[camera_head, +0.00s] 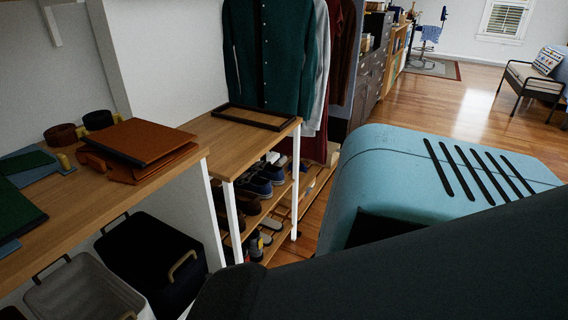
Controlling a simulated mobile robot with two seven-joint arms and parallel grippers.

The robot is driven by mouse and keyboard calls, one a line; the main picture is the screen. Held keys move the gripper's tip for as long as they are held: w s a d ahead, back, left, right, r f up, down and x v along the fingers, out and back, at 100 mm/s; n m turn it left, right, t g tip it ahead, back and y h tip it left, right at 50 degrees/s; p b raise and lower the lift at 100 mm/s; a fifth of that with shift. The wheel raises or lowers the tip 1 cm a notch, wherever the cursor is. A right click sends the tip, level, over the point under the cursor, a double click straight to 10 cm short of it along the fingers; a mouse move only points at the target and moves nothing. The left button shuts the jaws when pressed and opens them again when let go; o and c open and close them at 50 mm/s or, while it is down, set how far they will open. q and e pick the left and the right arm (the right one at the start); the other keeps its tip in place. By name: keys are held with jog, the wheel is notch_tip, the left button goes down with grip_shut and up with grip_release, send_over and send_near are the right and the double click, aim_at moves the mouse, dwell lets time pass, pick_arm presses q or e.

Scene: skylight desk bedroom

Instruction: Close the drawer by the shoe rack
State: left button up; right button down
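The shoe rack (229,142) stands at centre left, with a wood top, white legs and slatted shelves holding several dark shoes (266,172). A dark-framed shallow tray (254,117) lies on its top. Beyond the hanging clothes is a dark grey cabinet (373,75) with what look like drawer fronts. I cannot tell whether any of its drawers is open. No open drawer shows clearly beside the rack. Neither gripper is in view; a dark arm link and a pale blue body part of mine fill the lower right and hide the floor there.
A wood desk (110,200) at left holds a brown folder (143,140) and rolled belts (98,120). A black bin (150,262) and a grey bin (82,290) stand below it. Clothes (270,50) hang behind the rack. Open wood floor (440,100) lies at upper right, with an armchair (535,78).

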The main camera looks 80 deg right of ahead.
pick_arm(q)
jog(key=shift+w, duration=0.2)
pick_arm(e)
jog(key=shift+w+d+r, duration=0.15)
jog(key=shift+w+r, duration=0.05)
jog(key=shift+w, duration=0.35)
